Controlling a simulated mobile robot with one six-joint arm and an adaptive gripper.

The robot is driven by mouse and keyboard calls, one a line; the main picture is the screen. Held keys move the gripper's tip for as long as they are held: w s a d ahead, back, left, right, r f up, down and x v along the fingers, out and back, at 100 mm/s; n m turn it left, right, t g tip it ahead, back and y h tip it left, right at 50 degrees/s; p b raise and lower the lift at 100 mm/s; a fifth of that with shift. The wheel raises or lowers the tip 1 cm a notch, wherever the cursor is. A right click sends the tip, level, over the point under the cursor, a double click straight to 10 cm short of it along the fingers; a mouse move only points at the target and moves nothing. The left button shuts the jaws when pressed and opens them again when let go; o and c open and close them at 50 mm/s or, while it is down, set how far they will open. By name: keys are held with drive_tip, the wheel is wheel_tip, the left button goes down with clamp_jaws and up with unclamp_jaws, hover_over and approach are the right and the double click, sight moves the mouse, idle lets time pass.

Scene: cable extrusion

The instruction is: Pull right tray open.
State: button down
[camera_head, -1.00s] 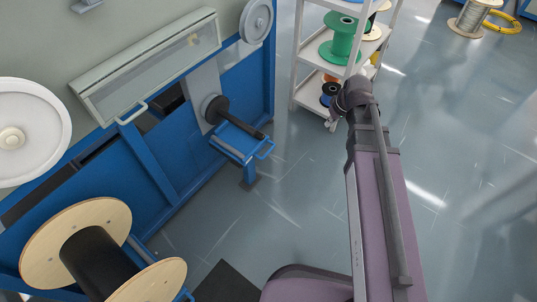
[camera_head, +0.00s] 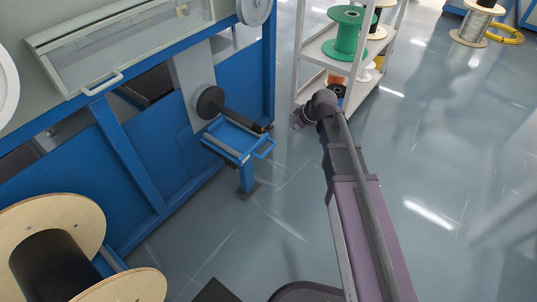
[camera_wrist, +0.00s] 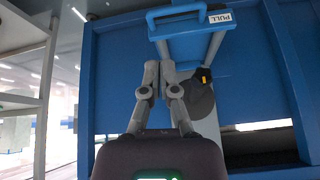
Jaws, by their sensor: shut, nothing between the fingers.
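The blue tray (camera_head: 228,143) sticks out from the blue machine on a post, under a black spindle (camera_head: 238,114). Its blue handle (camera_head: 266,149) faces right, towards my arm. In the wrist view the tray (camera_wrist: 186,38) is at the top, with its handle (camera_wrist: 176,12) and a white PULL label (camera_wrist: 220,17). My gripper (camera_wrist: 160,68) has its fingers together, with nothing between them. It is apart from the handle. In the head view my gripper (camera_head: 299,119) is small and partly hidden by my wrist, to the right of the tray.
A white shelf rack (camera_head: 299,60) with a green spool (camera_head: 345,32) stands close behind my wrist. The blue machine frame (camera_head: 120,150) fills the left. A large wooden spool (camera_head: 85,225) is at lower left. The floor right of my arm is clear.

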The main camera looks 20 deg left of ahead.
drive_tip(key=w+a+f+n+y+b, duration=0.1)
drive_tip(key=a+f+b, duration=0.4)
drive_tip(key=f, duration=0.1)
drive_tip(key=shift+w+f+n+b, duration=0.2)
drive_tip(key=shift+f+n+b, duration=0.1)
drive_tip(key=shift+b, duration=0.1)
drive_tip(key=b+x, duration=0.8)
drive_tip(key=x, duration=0.2)
idle(0.5)
drive_tip(key=shift+r, duration=0.1)
drive_tip(key=shift+s, duration=0.2)
